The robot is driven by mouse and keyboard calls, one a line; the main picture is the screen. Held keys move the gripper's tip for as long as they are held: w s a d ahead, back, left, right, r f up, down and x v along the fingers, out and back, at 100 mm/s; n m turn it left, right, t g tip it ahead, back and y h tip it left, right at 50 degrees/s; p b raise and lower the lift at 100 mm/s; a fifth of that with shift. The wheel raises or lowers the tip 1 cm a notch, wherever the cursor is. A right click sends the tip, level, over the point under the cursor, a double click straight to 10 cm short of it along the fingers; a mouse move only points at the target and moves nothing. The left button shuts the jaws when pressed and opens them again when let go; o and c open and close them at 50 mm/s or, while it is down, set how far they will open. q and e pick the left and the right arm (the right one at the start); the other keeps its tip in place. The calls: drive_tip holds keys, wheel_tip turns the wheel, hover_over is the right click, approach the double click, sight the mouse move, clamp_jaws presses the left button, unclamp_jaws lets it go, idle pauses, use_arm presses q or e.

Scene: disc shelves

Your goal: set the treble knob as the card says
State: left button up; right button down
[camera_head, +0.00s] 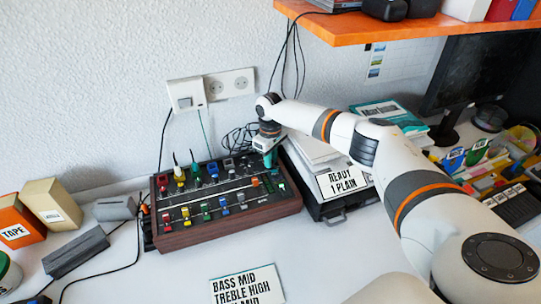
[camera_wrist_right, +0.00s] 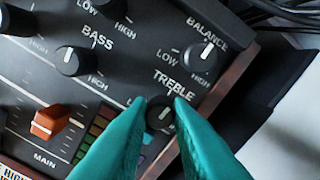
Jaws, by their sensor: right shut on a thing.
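The treble knob (camera_wrist_right: 160,113) is a small dark round knob with a light pointer mark, below the TREBLE label in the wrist view. My right gripper (camera_wrist_right: 161,106) has its two teal fingers on either side of the knob, shut on it. In the head view the right gripper (camera_head: 267,150) reaches down to the right end of the mixer (camera_head: 225,225), and the knob is hidden there. The card (camera_head: 246,287) lies at the front of the table and reads "BASS MID", "TREBLE HIGH" and a partly cut-off line ending in "MID". My left gripper is not in view.
The bass knob (camera_wrist_right: 73,60) and balance knob (camera_wrist_right: 201,53) are close to the fingers. An orange fader (camera_wrist_right: 49,123) is at the lower left. A black unit with a "READY 1 PLAIN" label (camera_head: 344,181) stands right of the mixer. The table in front is mostly clear.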

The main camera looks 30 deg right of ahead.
drive_tip(key=m+p, duration=0.4)
drive_tip(key=shift+r, duration=0.2)
drive_tip(key=m+p, duration=0.3)
drive_tip(key=m, duration=0.2)
drive_tip(key=shift+m+p, duration=0.3)
drive_tip(key=shift+p, duration=0.1)
drive_tip(key=m+p, duration=0.2)
drive_tip(key=m, duration=0.2)
drive_tip(key=shift+d+m, duration=0.1)
drive_tip(key=shift+m, duration=0.2)
drive_tip(key=m+p, duration=0.1)
drive_tip(key=m, duration=0.3)
drive_tip(key=shift+f, duration=0.1)
drive_tip(key=shift+d+m, duration=0.1)
drive_tip(key=shift+m, duration=0.2)
